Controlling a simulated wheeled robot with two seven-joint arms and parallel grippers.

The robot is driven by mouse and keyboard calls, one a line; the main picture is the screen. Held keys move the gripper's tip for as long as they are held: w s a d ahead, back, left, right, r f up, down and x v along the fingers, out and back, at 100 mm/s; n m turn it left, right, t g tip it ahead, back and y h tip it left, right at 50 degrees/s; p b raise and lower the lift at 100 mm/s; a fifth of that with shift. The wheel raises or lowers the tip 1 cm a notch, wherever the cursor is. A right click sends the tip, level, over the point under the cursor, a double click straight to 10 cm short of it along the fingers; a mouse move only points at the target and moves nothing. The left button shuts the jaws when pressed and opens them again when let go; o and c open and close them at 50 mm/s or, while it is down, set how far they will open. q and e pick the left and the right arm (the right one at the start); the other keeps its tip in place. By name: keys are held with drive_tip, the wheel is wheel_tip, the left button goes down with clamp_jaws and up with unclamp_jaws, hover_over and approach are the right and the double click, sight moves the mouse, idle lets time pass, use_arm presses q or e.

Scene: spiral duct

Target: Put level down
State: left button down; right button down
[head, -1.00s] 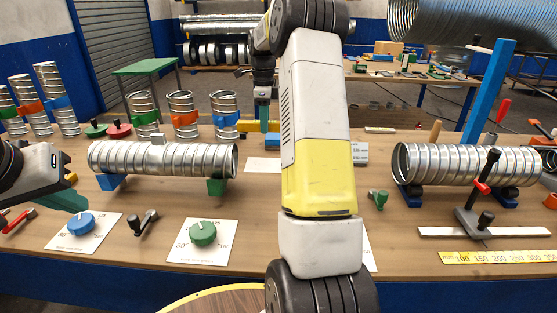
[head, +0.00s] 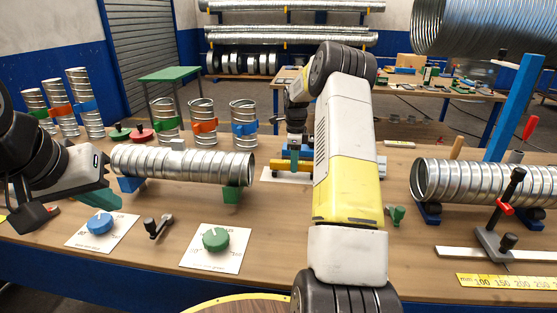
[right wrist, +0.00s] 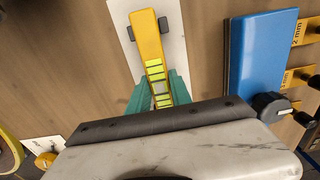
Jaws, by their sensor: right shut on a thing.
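The yellow level (head: 284,164) is in my right gripper, low over a white card (head: 273,176) on the bench. In the right wrist view the level (right wrist: 147,38) points away from me, with green-yellow vial markings near the fingers. The teal fingers of my right gripper (right wrist: 159,92) are shut on its near end. The card (right wrist: 176,48) shows under and beside it; I cannot tell whether the level touches it. My left gripper (head: 88,201) is at the left, near the left end of a ribbed duct (head: 185,164); its opening is unclear.
The duct rests on blue and green supports. Cards with a blue knob (head: 100,223) and a green knob (head: 215,239) lie in front. Short duct pieces (head: 204,124) stand behind. A blue block (right wrist: 262,62) is close right of the level. Another duct (head: 490,184) lies at right.

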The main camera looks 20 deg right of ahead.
drive_tip(key=shift+f, duration=0.2)
drive_tip(key=c, duration=1.2)
unclamp_jaws()
drive_tip(key=shift+o, duration=0.2)
wheel_tip(320, 180, up, 12)
drive_tip(key=s+a+r+n+t, duration=0.1)
drive_tip(key=s+a+r+n, duration=0.4)
drive_tip(key=r, duration=0.3)
drive_tip(key=s+a+r+n+t, duration=0.1)
drive_tip(key=s+a+r+n, duration=0.2)
drive_tip(key=s, duration=0.2)
drive_tip(key=s+a+r+n+t, duration=0.1)
drive_tip(key=s+a+r+n, duration=0.25)
drive_tip(key=s, duration=0.25)
drive_tip(key=s+a+f+n+t+y, duration=0.1)
drive_tip(key=s+a+f+n, duration=0.1)
drive_tip(key=s+n, duration=0.4)
drive_tip(key=s+a+f+n+t+y, duration=0.1)
drive_tip(key=s+a+n, duration=0.4)
drive_tip(key=s, duration=0.8)
drive_tip(key=shift+s+a+f+n+t, duration=0.2)
drive_tip(key=shift+s+f+n+t, duration=0.2)
drive_tip(key=shift+f+n+t, duration=0.3)
